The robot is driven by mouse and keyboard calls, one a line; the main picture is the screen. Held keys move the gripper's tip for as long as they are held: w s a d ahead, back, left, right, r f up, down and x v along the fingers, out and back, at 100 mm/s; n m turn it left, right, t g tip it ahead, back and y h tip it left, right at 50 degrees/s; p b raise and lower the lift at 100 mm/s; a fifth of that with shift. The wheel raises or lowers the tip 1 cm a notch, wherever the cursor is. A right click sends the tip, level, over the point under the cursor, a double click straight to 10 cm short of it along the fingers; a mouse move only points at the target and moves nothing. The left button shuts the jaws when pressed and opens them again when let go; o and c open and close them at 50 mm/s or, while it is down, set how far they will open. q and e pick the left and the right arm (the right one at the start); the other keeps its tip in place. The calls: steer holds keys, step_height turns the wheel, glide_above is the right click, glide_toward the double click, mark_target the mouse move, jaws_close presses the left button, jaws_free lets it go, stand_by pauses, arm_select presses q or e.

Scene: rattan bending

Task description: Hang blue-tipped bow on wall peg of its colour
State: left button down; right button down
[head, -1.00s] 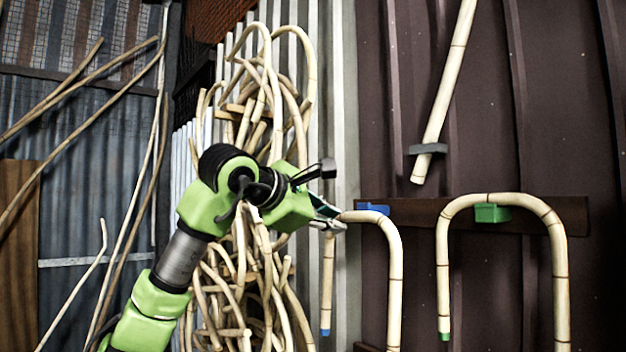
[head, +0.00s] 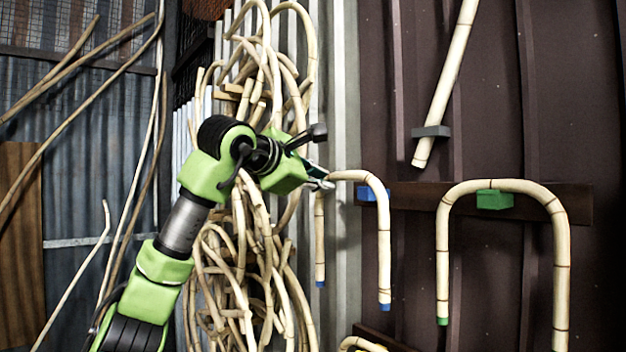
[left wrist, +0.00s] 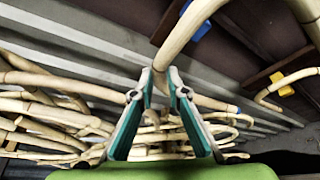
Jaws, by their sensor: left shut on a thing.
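The blue-tipped bow (head: 382,240) is a pale cane arch with both blue-tipped legs hanging down. My left gripper (head: 322,182) is shut on the left part of its arch in the head view. In the left wrist view the fingers (left wrist: 158,80) close around the bow (left wrist: 186,30), which runs up to the right. The blue peg (head: 372,194) is on the brown wall board (head: 420,198), just under the right part of the arch. It also shows in the left wrist view (left wrist: 200,27), beside the bow. I cannot tell whether the bow touches the peg.
A green-tipped bow (head: 558,270) hangs over the green peg (head: 494,200) to the right. A straight cane (head: 447,80) passes a grey holder (head: 430,132) above. Tangled canes (head: 250,240) hang behind my left arm. The left wrist view shows a yellow peg (left wrist: 281,84).

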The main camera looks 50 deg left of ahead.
arm_select(q)
steer(key=shift+w+d+f+p, duration=0.1)
steer(key=shift+w+d+p, duration=0.05)
steer(key=shift+w, duration=1.35)
steer(key=shift+w+d+f+p, duration=0.1)
steer(key=shift+w+p, duration=0.05)
steer(key=shift+w, duration=1.3)
steer(key=shift+w+f, duration=0.45)
steer(key=shift+w, duration=0.15)
steer(key=c, duration=1.9)
jaws_free()
steer(key=shift+s+d, duration=0.1)
steer(key=v, duration=1.2)
